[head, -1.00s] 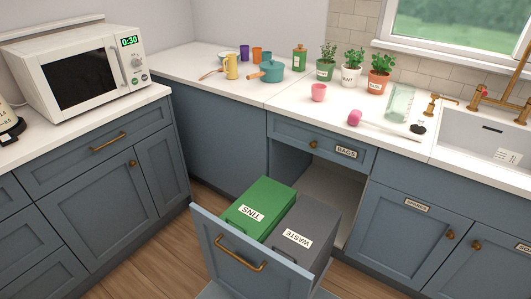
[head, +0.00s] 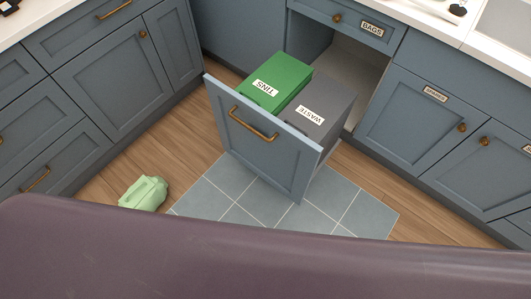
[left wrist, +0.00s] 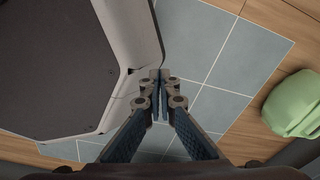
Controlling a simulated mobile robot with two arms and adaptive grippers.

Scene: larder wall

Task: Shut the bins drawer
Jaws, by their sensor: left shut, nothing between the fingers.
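The bins drawer (head: 262,150) stands pulled out from the blue cabinet in the head view. Its front panel has a brass bar handle (head: 253,125). Inside it are a green bin (head: 275,80) labelled TINS and a grey bin (head: 318,105) labelled WASTE. The dark opening of the cabinet (head: 350,65) shows behind them. My left gripper (left wrist: 160,75) is shut and empty in the left wrist view, above the tiled floor and beside my own base. The drawer is not in that view. My right gripper is in neither view.
A pale green object (head: 144,193) lies on the wooden floor left of the grey tiled patch (head: 225,190); it also shows in the left wrist view (left wrist: 294,105). Cabinets line the left and right. The floor before the drawer is clear.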

